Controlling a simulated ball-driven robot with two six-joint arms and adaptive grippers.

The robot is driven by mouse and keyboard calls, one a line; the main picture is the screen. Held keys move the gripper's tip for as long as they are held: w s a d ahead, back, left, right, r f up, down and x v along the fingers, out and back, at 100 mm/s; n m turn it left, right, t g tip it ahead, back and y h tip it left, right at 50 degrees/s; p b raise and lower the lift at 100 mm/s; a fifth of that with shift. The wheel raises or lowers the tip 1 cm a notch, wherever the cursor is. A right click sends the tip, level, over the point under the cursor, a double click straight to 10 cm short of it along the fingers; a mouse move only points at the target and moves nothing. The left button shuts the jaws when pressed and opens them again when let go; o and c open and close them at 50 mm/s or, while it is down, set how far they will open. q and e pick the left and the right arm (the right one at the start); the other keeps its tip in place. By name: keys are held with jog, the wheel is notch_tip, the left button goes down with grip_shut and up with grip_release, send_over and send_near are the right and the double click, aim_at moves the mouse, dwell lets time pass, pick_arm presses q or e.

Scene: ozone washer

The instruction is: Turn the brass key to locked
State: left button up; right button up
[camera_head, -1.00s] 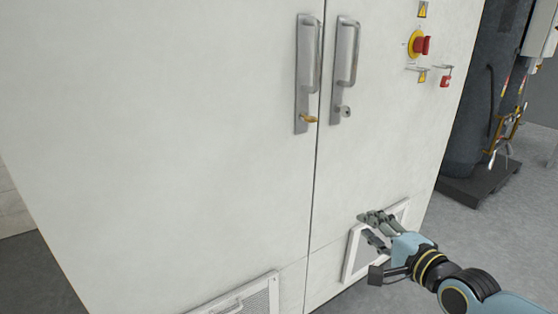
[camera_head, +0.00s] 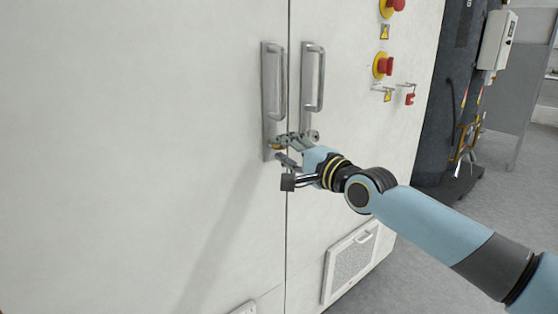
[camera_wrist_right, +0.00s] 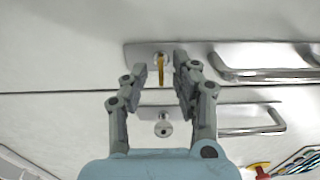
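The brass key (camera_wrist_right: 161,70) sits in the lock of the left door's handle plate (camera_head: 270,80). In the right wrist view it lies crosswise to the plate's long side, its grip toward the door seam. My right gripper (camera_wrist_right: 162,75) is open, one finger on each side of the key, with a visible gap on both sides. In the head view the right gripper (camera_head: 279,150) is at the lower end of the plate, and the key (camera_head: 275,147) is partly hidden by its fingers. My left gripper is not in view.
The right door has its own handle (camera_head: 314,78) and a keyless lock cylinder (camera_wrist_right: 163,128) close beside the gripper. Red emergency knobs (camera_head: 383,66) and a hanging red padlock (camera_head: 410,99) are farther right. A vent grille (camera_head: 352,268) is low on the right door.

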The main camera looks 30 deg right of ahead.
jog(key=shift+w+b, duration=0.3)
jog(key=shift+w, duration=0.7)
jog(key=shift+c, duration=0.4)
grip_shut()
